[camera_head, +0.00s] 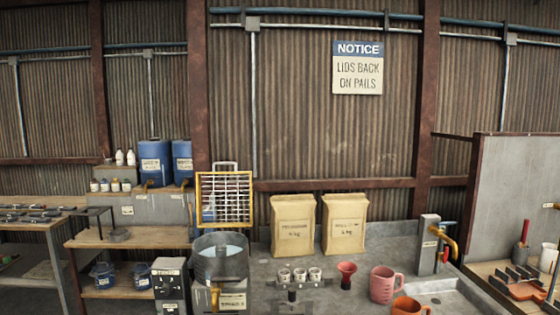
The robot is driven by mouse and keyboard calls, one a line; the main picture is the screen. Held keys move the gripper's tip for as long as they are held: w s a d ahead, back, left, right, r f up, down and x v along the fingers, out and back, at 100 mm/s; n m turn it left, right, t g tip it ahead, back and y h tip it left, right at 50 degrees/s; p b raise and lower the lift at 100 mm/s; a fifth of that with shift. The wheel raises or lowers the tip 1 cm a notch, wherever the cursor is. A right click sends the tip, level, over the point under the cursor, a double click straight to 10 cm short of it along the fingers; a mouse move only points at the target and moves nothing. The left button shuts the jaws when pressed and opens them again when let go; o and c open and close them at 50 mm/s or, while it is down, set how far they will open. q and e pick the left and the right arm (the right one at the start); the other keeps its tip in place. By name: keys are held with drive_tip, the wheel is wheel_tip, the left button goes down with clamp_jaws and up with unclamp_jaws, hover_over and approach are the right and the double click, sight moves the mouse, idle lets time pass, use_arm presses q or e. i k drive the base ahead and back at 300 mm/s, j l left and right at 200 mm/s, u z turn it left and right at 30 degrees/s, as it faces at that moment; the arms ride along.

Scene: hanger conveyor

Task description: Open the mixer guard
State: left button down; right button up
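The mixer guard (224,174) is a yellow frame with a metal grid. It stands upright above the back of the mixer drum, with a grey handle along its top edge. The mixer drum (221,270) is a round grey metal vessel. Its top is uncovered and a pale blue inside shows. A brass-coloured tap is on the drum's front. A grey control box (170,287) stands to the left of the drum. Neither of my grippers is in view.
A red funnel (346,274), a pink jug (383,284) and an orange mug (408,307) stand at the right. Blue containers (155,163) sit on the left shelf. Room above the drum is clear.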

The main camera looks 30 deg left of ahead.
sight(200, 225)
drive_tip(key=j+z, duration=0.15)
drive_tip(key=j, duration=0.3)
drive_tip(key=k+j+z, duration=0.15)
drive_tip(key=j, duration=0.25)
drive_tip(key=j+z, duration=0.15)
drive_tip(key=j, duration=0.3)
drive_tip(key=k+j+z, duration=0.15)
drive_tip(key=j, duration=0.25)
drive_tip(key=k+j+z, duration=0.15)
drive_tip(key=j, duration=0.25)
drive_tip(key=k+j+z, duration=0.1)
drive_tip(key=j, duration=0.3)
drive_tip(key=k+j+z, duration=0.15)
drive_tip(key=j, duration=0.25)
